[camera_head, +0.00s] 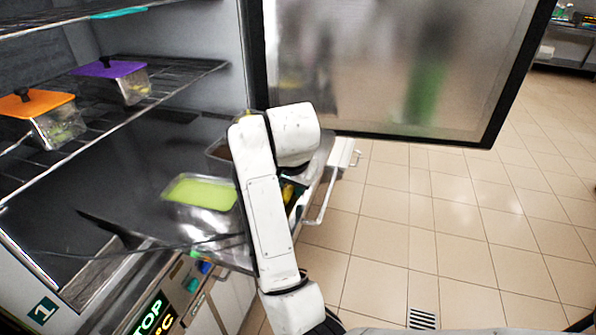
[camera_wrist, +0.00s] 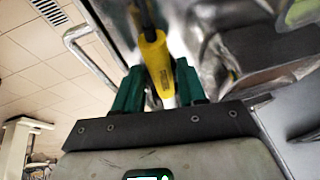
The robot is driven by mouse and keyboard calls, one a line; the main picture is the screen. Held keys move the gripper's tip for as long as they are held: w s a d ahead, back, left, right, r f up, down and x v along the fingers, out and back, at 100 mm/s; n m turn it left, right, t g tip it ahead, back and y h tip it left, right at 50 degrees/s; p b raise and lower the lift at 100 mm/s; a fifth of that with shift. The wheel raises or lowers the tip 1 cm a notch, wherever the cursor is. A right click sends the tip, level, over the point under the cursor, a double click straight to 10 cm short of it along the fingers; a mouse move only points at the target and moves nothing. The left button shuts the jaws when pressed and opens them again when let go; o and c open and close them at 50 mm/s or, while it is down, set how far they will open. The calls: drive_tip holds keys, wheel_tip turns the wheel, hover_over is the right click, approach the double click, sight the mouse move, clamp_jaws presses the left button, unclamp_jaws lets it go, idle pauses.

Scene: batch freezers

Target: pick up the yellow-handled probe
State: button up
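The yellow-handled probe (camera_wrist: 157,68) shows in the wrist view with its handle end pointing toward my gripper and its dark upper part running out of the top. My gripper (camera_wrist: 160,84) has two green fingers, one on each side of the handle. Narrow gaps appear between the handle and the fingers, so the gripper looks open around it; contact is not clear. In the head view, a bit of yellow (camera_head: 288,192) shows just right of my white arm. My arm hides the gripper there.
A shiny counter holds a tray of green contents (camera_head: 200,193). A metal rail (camera_head: 322,198) runs along its right edge. An open cabinet door (camera_head: 400,70) stands behind. Shelves at left hold containers with orange (camera_head: 38,103) and purple (camera_head: 110,69) lids. Tiled floor at right is clear.

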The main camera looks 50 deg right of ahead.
clamp_jaws()
drive_tip(key=shift+r, duration=0.15)
idle(0.4)
